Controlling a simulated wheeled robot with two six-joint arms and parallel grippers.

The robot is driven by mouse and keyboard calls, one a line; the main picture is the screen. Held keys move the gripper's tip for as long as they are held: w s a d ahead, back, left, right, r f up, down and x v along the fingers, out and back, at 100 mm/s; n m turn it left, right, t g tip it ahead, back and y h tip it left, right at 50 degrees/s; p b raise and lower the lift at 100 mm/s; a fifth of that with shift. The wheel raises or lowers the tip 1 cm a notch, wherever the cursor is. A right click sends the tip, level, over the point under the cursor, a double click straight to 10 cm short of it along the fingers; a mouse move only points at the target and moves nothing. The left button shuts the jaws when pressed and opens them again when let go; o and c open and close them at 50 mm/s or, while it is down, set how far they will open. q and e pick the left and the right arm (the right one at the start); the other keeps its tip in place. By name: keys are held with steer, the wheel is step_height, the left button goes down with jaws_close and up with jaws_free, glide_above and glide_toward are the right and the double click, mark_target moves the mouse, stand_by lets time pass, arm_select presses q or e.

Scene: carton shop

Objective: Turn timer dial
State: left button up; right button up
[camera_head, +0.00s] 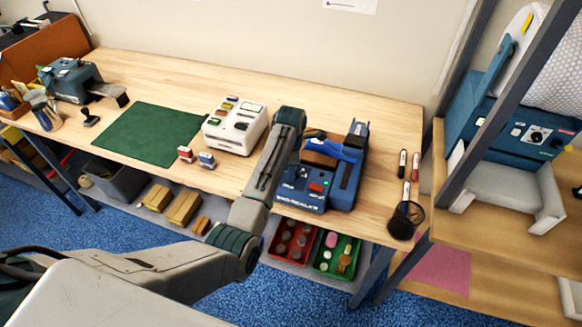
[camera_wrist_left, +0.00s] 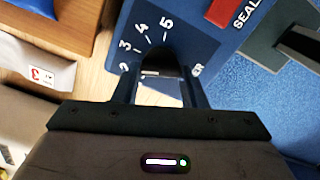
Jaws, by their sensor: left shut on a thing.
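The blue sealer (camera_head: 343,187) stands at the front right of the workbench, with a red button (camera_head: 316,187) on its front panel. My left gripper (camera_wrist_left: 160,88) is shut on the dial, one finger at each side. The dial's pointer is hard to read, and its lower part is hidden between the fingers. In the head view, my left arm reaches over the sealer's left side and hides the dial. My right gripper is not in view.
A white machine (camera_head: 235,126) stands left of the sealer, with two small stamps (camera_head: 206,159) and a green mat (camera_head: 150,133) beyond. Markers (camera_head: 403,163) and a black brush (camera_head: 405,217) lie to the right. Red and green bins (camera_head: 335,257) sit below the bench edge.

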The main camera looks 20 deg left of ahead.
arm_select(q)
steer(key=shift+n, duration=1.2)
steer(key=o, duration=1)
